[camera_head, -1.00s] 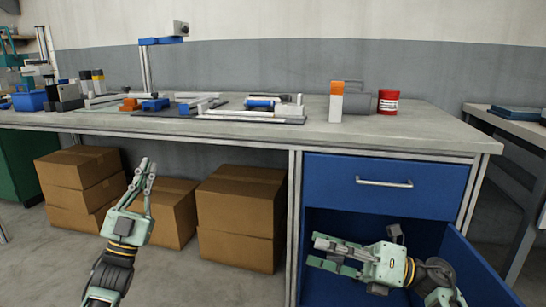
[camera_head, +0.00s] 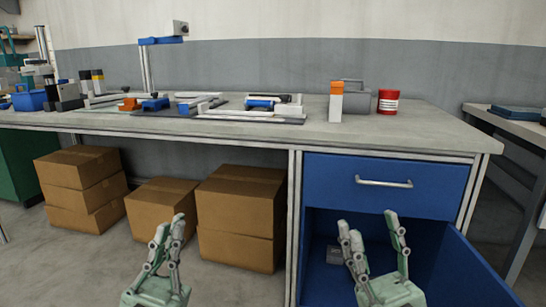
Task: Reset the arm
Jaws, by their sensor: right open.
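My left gripper (camera_head: 171,224) is at the bottom of the head view, left of centre, pointing up in front of the cardboard boxes. Its fingers look close together, but the angle hides whether they are apart; I see nothing between them. The wrists and arms below both grippers are out of view. A small grey item (camera_head: 334,255) shows inside the drawer, partly hidden by my right gripper.
The workbench (camera_head: 400,128) stands ahead, holding clamps, a blue bin (camera_head: 30,100), an orange-topped box (camera_head: 336,102) and a red can (camera_head: 388,101). Cardboard boxes (camera_head: 240,205) stand underneath. Another table (camera_head: 510,122) is at right.

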